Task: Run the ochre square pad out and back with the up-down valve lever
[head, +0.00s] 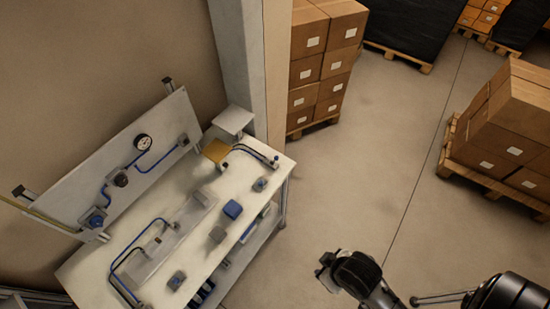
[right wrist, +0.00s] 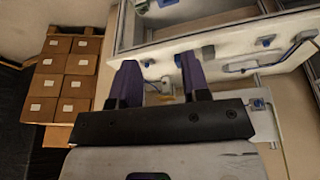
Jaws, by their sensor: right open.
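The ochre square pad (head: 216,150) shows at the far right end of the white bench (head: 120,262), beside a white plate (head: 233,120). I cannot tell which carries the up-down valve lever. My right gripper (head: 325,268) is off the bench's front, over the floor. In the right wrist view its two purple fingers (right wrist: 158,68) stand apart with nothing held between them. My left gripper is not in view.
A blue box (head: 232,210) sits mid-bench. Behind the bench, a tilted panel holds a gauge (head: 143,142) and blue tubing. A pillar (head: 262,70) rises behind the right end. Stacked cartons (head: 325,62) stand beyond it, more on a pallet at right (head: 515,115). The floor between is clear.

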